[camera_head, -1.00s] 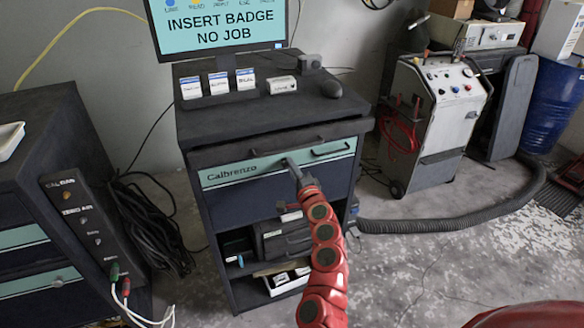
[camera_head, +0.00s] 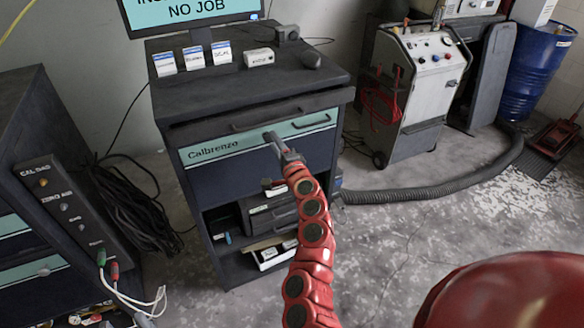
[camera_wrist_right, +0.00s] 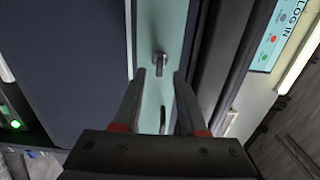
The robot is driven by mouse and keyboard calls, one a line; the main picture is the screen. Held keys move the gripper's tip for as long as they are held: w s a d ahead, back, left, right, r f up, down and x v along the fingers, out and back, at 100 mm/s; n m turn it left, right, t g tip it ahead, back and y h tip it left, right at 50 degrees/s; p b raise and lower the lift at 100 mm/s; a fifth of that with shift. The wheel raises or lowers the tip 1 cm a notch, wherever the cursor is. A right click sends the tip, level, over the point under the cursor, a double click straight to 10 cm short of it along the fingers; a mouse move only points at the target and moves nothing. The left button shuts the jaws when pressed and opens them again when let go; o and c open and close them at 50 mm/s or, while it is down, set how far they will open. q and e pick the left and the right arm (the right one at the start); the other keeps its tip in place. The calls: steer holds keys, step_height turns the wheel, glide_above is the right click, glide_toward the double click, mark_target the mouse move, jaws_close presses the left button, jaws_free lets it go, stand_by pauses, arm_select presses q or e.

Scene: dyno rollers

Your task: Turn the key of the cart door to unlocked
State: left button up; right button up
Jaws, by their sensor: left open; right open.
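The cart door (camera_head: 240,176) is a dark panel with a teal strip marked Calbrenzo, under the cart's top. In the right wrist view a small grey key (camera_wrist_right: 159,64) sticks out of the teal strip (camera_wrist_right: 172,30). My right gripper (camera_head: 277,143) is at the teal strip, left of a bar handle (camera_head: 317,122). In the right wrist view the gripper (camera_wrist_right: 159,74) is open, its fingers on either side of the key, with gaps showing. I cannot tell whether a finger touches it. The gripper hides the key in the head view. My left gripper is not in view.
A monitor (camera_head: 190,14) and several small labelled boxes (camera_head: 194,57) stand on the cart top. Black cables (camera_head: 135,205) hang left of the cart, beside another dark cabinet (camera_head: 60,120). A white machine (camera_head: 418,75) with a floor hose (camera_head: 440,190) stands right.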

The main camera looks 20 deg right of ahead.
steer(key=s+b, duration=0.2)
steer(key=s, duration=1.4)
steer(key=shift+d, duration=0.3)
steer(key=shift+f, duration=0.1)
